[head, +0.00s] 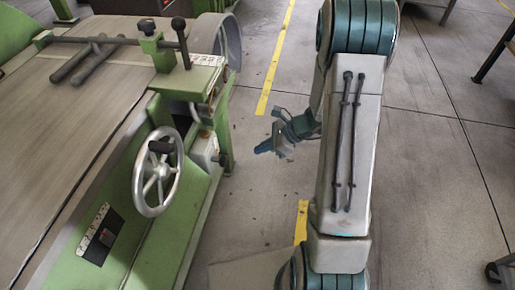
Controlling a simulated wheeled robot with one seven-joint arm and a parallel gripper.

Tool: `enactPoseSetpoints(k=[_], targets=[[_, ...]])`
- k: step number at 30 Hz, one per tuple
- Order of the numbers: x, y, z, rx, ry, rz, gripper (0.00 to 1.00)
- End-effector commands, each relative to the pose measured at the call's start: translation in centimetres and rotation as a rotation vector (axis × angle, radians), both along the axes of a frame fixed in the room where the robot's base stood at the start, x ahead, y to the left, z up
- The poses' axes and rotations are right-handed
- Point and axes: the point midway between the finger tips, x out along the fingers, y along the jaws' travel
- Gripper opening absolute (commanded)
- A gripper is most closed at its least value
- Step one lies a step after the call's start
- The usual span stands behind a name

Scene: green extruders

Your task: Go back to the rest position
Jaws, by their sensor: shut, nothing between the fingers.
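My arm rises in the right half of the head view, with its large grey link upright and a teal joint at the top. My gripper (266,147) shows small and dark blue to the left of that link, over the open floor. It points left towards the green machine and is apart from it. The fingers look closed together and I see nothing held in them. Part of my wrist is hidden behind the big arm link.
A green machine (150,258) with a handwheel (158,172) fills the left side. Its wheel stands out towards my arm. The grey concrete floor (440,180) to the right is mostly clear. Yellow floor lines (275,62) run behind my gripper. Dark stand legs (494,52) show at the right edge.

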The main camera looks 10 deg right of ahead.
Motion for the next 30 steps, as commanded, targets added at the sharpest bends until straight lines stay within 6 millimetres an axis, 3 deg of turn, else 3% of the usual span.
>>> enactPoseSetpoints(k=[23, 26, 30], targets=[[0.0, 0.1, 0.4, -0.004, -0.007, 0.01, 0.0], [-0.5, 0.5, 2.4, -0.026, -0.038, 0.066, 0.0], [-2.4, 1.7, 7.7, -0.099, -0.129, 0.244, 0.0]])
